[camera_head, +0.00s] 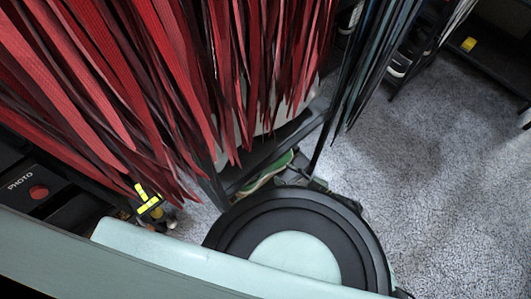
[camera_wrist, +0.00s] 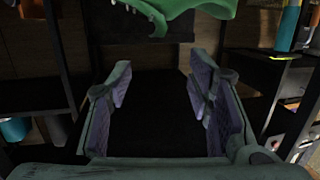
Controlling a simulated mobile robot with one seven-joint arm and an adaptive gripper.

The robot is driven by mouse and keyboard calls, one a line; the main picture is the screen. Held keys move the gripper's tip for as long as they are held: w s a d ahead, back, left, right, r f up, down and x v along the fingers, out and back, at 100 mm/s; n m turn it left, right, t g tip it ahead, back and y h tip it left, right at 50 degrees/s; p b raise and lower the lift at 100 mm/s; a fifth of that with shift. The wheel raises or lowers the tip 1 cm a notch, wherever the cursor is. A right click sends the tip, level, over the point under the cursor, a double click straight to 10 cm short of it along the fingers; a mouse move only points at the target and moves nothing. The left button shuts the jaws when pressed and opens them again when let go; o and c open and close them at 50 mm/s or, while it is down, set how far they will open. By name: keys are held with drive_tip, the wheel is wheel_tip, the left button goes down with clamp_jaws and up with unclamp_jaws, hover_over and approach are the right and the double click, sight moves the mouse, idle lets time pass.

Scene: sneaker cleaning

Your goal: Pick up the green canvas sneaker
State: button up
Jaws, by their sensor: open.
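A green item with a pale edge, which looks like the green canvas sneaker (camera_head: 267,174), shows in the head view at the end of a dark shelf below the hanging red straps. In the wrist view, a green shape with white marks along its edge, likely the same sneaker (camera_wrist: 185,12), is cut off by the top of the picture. It lies beyond my gripper (camera_wrist: 160,88), whose two fingers are wide apart with nothing between them. The fingers are apart from the green shape. In the head view, my own arm hides most of my gripper.
Red straps (camera_head: 165,70) hang over the shelf, with dark straps (camera_head: 375,60) to their right. A black box marked PHOTO (camera_head: 35,185) is at the left. In the wrist view, dark uprights (camera_wrist: 55,50) stand on both sides. Grey floor (camera_head: 440,160) is clear at the right.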

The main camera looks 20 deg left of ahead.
drive_tip(key=x, duration=0.8)
drive_tip(key=w+f+x, duration=0.1)
drive_tip(key=x, duration=0.2)
drive_tip(key=shift+w+f, duration=0.15)
drive_tip(key=shift+c, duration=0.4)
drive_tip(key=c, duration=0.9)
drive_tip(key=shift+d, duration=0.1)
clamp_jaws()
